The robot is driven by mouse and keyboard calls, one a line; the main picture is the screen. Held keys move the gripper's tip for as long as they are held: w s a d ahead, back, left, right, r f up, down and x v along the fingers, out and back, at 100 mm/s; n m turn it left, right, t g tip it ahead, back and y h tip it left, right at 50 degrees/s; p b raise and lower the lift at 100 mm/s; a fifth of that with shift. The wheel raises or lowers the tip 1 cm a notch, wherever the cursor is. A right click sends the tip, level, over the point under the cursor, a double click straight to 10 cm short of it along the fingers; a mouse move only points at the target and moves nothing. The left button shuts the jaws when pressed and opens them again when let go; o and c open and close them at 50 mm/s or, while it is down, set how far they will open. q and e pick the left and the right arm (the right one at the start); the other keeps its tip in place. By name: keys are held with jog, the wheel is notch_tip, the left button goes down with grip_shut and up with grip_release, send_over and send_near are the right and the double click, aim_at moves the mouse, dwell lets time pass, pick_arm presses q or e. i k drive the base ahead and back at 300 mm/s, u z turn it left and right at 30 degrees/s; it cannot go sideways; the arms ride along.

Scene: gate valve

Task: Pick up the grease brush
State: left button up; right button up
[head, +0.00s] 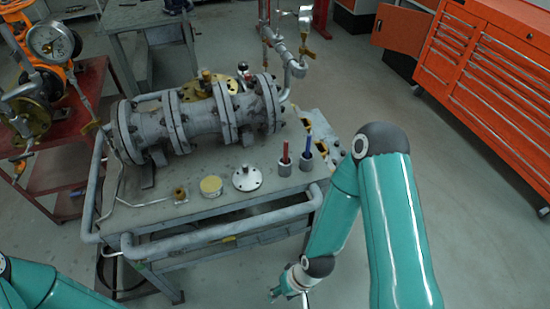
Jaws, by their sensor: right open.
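On the front right of the grey workbench (228,197), a red-handled tool (285,153) and a blue-handled tool (307,147) stand upright, each in its own small grey cup. One of them may be the grease brush, but I cannot tell which. A round tin with a yellow top (211,186) sits to their left on the bench. My right gripper (288,294) is low, in front of the bench's right side, apart from both tools. It is open, with nothing visible in it. My left gripper is out of view; only part of that arm shows at bottom left.
A large grey flanged valve (200,122) fills the back of the bench. A flanged disc (247,178) and a brass fitting (180,194) lie near the front edge. A rail (215,233) runs along the front. An orange tool cabinet (490,75) stands far right.

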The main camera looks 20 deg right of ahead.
aim_at(286, 142)
jog(key=z, duration=0.5)
jog(key=i, duration=0.15)
jog(key=u, duration=2.5)
jog(key=k, duration=1.7)
jog(key=z, duration=1.05)
jog(key=i, duration=1.4)
jog(key=z, duration=0.1)
